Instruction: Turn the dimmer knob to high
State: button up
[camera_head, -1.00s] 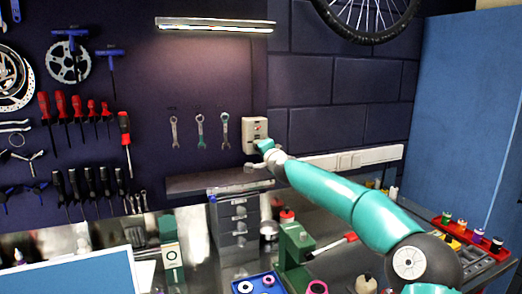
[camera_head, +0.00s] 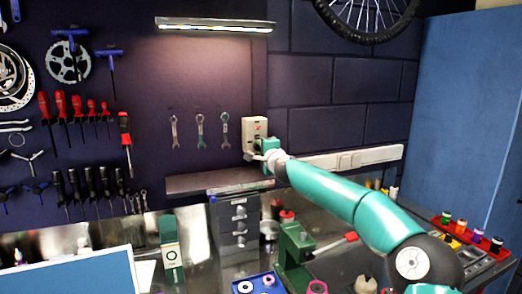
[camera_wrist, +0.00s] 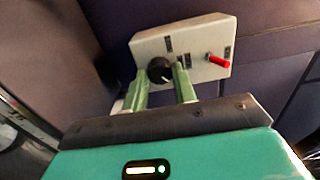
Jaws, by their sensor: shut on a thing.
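The dimmer knob (camera_wrist: 160,70) is a round black knob with a pale pointer mark, on the left part of a whitish control box (camera_wrist: 196,44). The box also shows on the wall in the head view (camera_head: 254,125), right of the hanging wrenches. My gripper (camera_wrist: 162,80) is at the box, its two green fingers shut on the knob from either side. The right finger hides some of the box's small labels, which I cannot read. A red toggle switch (camera_wrist: 218,61) sits on the right part of the box. In the head view my wrist hides the knob.
A lit lamp bar (camera_head: 215,25) is on the wall above. A shelf (camera_head: 215,182) and a drawer unit (camera_head: 238,225) stand below the box. A white socket strip (camera_head: 350,158) runs to its right. A green vise-like tool (camera_head: 293,250) stands on the bench below my arm.

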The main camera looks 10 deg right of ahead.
jog(key=o, duration=1)
jog(key=shift+s+d, duration=0.1)
jog(key=s+d, duration=0.2)
jog(key=s, duration=1.1)
jog(key=shift+s+d, duration=0.2)
jog(key=shift+d, duration=0.05)
